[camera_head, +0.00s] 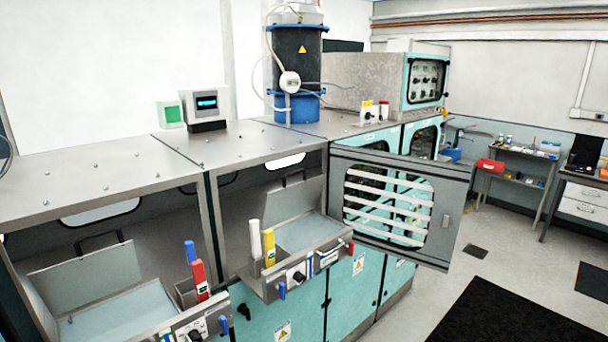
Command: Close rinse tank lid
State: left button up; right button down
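Two tanks stand in the open bays of a metal cabinet. The near left tank holds pale liquid (120,315), and its flat grey lid (82,271) stands raised and tilted back behind it. The second tank, to its right, holds pale liquid (308,232), and its grey lid (288,203) is also raised at the back. I cannot tell from the picture which one is the rinse tank. Neither of my grippers is in view.
Blue and red handles (200,280) and white and yellow handles (269,246) stand by the tank fronts. A windowed cabinet door (455,215) stands open at the right. Open floor (480,275) and a black mat (515,315) lie to the right.

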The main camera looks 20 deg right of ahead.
aim_at(285, 203)
jog(key=u, duration=0.2)
jog(key=k, duration=0.25)
jog(key=z, duration=1.05)
jog(key=i, duration=0.75)
jog(key=z, duration=0.1)
